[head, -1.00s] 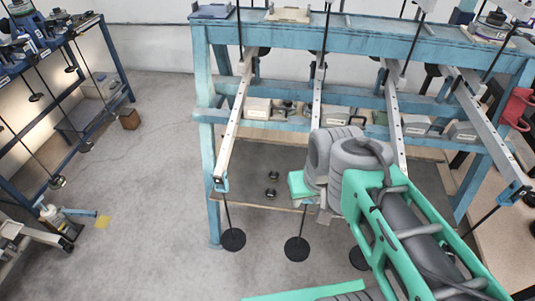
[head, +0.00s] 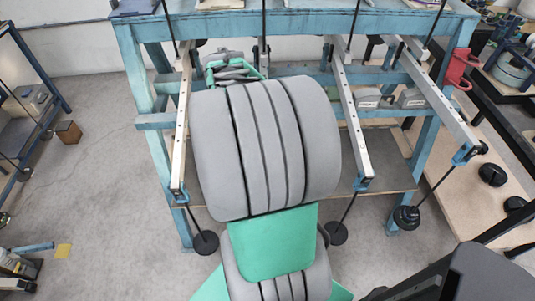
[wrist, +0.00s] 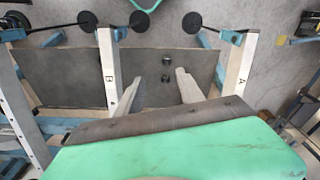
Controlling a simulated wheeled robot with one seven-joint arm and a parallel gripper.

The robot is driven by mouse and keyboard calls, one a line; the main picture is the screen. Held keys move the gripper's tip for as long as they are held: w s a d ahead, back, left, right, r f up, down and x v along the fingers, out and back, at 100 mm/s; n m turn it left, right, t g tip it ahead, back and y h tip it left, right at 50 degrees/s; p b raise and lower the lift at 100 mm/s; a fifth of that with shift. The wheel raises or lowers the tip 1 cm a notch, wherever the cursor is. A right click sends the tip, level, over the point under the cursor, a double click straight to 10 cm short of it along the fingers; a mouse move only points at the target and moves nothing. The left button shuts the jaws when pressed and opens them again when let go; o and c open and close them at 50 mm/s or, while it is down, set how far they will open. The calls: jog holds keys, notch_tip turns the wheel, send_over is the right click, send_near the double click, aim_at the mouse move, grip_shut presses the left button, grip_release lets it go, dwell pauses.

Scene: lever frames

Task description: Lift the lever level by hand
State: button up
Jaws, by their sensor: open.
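Several pale metal levers reach forward from the blue frame (head: 300,24). In the head view I see the left lever (head: 181,130), a lever right of my arm (head: 350,125) and the far right lever (head: 437,100); another is mostly hidden behind my arm. Black disc weights hang from their front ends, such as the left one (head: 206,243). In the wrist view my gripper (wrist: 159,80) is open and empty. Its fingers lie between the lever marked A (wrist: 240,75) and a neighbouring lettered lever (wrist: 107,75), nearer the latter. I cannot tell how high the fingers are.
Grey boxes (head: 410,98) sit on the frame's rear shelf. A red bracket (head: 460,68) is on the right post. Open floor (head: 95,180) lies to the left.

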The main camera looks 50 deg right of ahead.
jog(key=s+d+f+m, duration=0.1)
jog(key=s+d, duration=0.1)
jog(key=d, duration=0.1)
jog(key=s+d+f+m, duration=0.1)
jog(key=s+d, duration=0.1)
jog(key=d, duration=0.1)
jog(key=s+d+f, duration=0.1)
jog(key=s+d, duration=0.1)
jog(key=d, duration=0.1)
jog(key=shift+d+f+m+g+y, duration=0.3)
jog(key=shift+m+g, duration=0.1)
notch_tip(320, 180, down, 8)
jog(key=shift+r+p, duration=0.2)
jog(key=shift+p, duration=0.25)
grip_shut()
jog(key=shift+r, duration=0.1)
